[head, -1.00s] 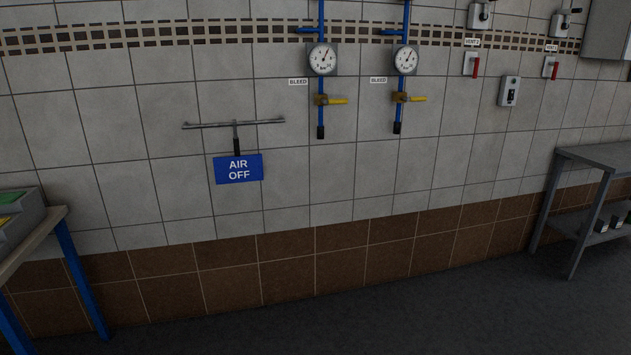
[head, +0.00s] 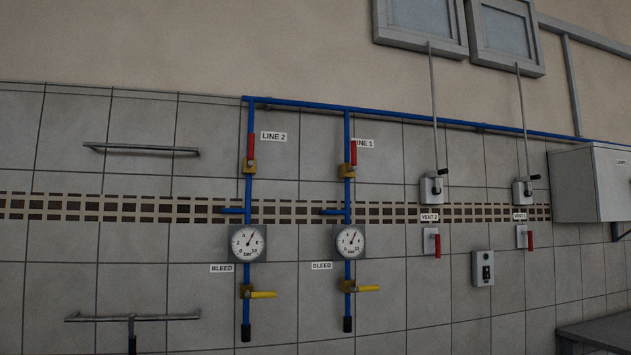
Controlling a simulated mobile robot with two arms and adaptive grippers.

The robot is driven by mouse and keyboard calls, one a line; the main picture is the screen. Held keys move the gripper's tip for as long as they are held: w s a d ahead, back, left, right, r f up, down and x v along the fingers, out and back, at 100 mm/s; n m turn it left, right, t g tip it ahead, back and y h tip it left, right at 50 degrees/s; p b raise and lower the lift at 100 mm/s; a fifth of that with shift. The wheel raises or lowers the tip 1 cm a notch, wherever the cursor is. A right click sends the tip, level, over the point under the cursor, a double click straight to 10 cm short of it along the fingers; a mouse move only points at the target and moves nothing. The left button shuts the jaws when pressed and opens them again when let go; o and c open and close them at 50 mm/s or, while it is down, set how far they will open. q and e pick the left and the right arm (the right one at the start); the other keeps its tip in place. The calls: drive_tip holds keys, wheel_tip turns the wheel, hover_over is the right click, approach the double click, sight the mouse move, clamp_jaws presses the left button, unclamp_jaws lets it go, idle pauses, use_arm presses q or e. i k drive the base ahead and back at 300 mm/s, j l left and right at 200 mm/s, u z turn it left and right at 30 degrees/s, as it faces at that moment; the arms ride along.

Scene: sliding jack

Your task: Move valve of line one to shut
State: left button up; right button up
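The line one valve sits on the right blue vertical pipe (head: 347,200), beside the label LINE 1 (head: 364,143). Its red lever (head: 354,153) points up, in line with the pipe, above a brass body (head: 347,171). The line 2 valve, with a similar upright red lever (head: 251,147), is on the left pipe (head: 248,200) by its LINE 2 label (head: 273,137). Below each is a round gauge, the line one gauge (head: 350,242) and the line 2 gauge (head: 248,243), with needles off zero. Neither of my grippers shows in this view.
Yellow bleed levers (head: 368,289) stick out to the right below the gauges. Vent cranks (head: 432,190) and red vent levers (head: 437,245) are to the right, with a switch box (head: 482,268). A grey cabinet (head: 590,183) and bench (head: 600,331) stand at far right. Wall rails (head: 140,149) are at left.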

sight(353, 143)
drive_tip(key=l, duration=0.4)
drive_tip(key=i+l, duration=0.1)
drive_tip(key=l, duration=0.3)
drive_tip(key=i+u, duration=0.15)
drive_tip(key=i, duration=0.15)
drive_tip(key=i+l+u, duration=0.1)
drive_tip(key=i, duration=0.2)
